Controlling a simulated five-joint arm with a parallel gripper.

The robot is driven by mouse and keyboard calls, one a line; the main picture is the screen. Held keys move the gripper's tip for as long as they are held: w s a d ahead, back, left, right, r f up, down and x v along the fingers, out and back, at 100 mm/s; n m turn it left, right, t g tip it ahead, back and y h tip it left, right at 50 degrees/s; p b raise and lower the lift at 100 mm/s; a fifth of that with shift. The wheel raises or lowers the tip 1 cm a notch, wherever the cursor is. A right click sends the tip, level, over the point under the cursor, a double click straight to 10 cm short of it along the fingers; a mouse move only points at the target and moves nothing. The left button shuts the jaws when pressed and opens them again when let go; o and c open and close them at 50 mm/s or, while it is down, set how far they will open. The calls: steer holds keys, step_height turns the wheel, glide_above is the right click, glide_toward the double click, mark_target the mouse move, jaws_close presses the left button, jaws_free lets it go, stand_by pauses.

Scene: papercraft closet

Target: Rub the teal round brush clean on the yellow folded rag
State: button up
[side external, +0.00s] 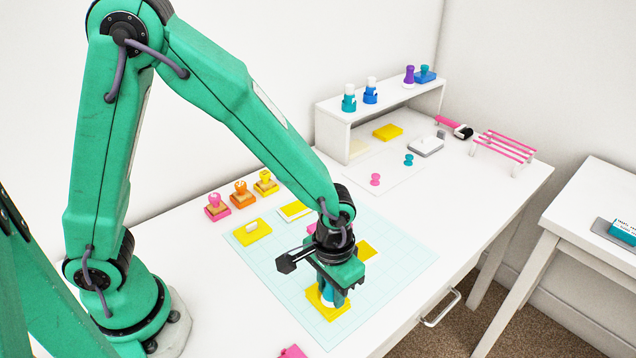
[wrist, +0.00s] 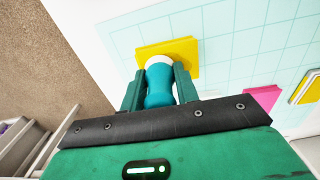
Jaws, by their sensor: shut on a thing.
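My gripper (side external: 334,284) is shut on the teal round brush (wrist: 160,84), which points down with its white end lowest. In the wrist view the brush sits between my two fingers (wrist: 158,86). The yellow folded rag (wrist: 183,48) lies beneath the brush's white end. In the side view the rag (side external: 341,309) lies flat near the front edge of the gridded mat, and the teal brush (side external: 328,293) shows just above it. The white end overlaps the rag in both views and looks at or very near its surface; exact contact is hard to tell.
The pale gridded mat (side external: 400,262) also carries yellow pieces, one at left (side external: 252,231), and a pink piece (wrist: 262,97). Pink, orange and yellow stamps (side external: 241,194) stand behind it. A white shelf (side external: 335,131) with bottles is at the back. The mat's right side is clear.

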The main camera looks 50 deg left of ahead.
steer(key=shift+r, duration=0.1)
steer(key=shift+r, duration=0.55)
steer(key=shift+r, duration=0.1)
stand_by(0.3)
